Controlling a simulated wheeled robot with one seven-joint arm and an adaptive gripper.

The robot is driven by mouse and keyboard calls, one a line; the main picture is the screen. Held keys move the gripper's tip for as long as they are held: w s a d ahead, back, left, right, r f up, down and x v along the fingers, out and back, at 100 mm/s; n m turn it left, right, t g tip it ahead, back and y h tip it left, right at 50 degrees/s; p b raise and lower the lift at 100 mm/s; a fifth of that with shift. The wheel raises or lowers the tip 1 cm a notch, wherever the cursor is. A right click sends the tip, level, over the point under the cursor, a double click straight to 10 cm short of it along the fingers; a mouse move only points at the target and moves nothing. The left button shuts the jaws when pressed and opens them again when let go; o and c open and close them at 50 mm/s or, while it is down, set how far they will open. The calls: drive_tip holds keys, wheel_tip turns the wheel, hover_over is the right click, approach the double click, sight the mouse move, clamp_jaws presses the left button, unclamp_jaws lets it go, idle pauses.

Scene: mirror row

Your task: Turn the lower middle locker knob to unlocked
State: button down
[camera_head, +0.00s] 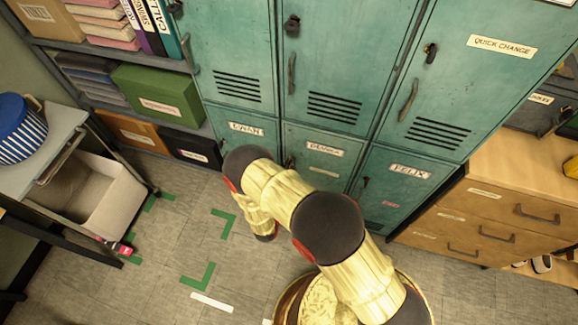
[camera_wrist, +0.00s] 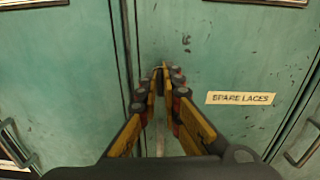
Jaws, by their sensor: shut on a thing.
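The lower middle locker (camera_head: 340,165) is a teal door with a name label (camera_head: 325,148) and a smaller plate below it. In the wrist view its door (camera_wrist: 230,60) fills the middle and carries a SPARE LACES plate (camera_wrist: 240,98). My gripper (camera_wrist: 165,76) points at this door left of the plate, its two fingers closed in toward each other at the tips. It is shut on the knob, which the fingertips mostly hide, so its turn position cannot be read. In the head view my yellow arm hides the gripper.
The FELIX locker (camera_head: 400,180) is to the right, another lower locker (camera_head: 245,128) to the left. Upper lockers (camera_head: 345,60) stand above. A wooden drawer unit (camera_head: 490,215) is at right. Shelves and a cart (camera_head: 45,140) are at left. Floor marked with green corners is open.

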drive_tip(key=n, duration=1.4)
drive_tip(key=shift+w+a+f, duration=0.1)
drive_tip(key=shift+a+f, duration=0.1)
drive_tip(key=shift+a, duration=0.05)
drive_tip(key=shift+f+n, duration=0.1)
drive_tip(key=shift+n, duration=1.6)
drive_tip(key=c, duration=2)
unclamp_jaws()
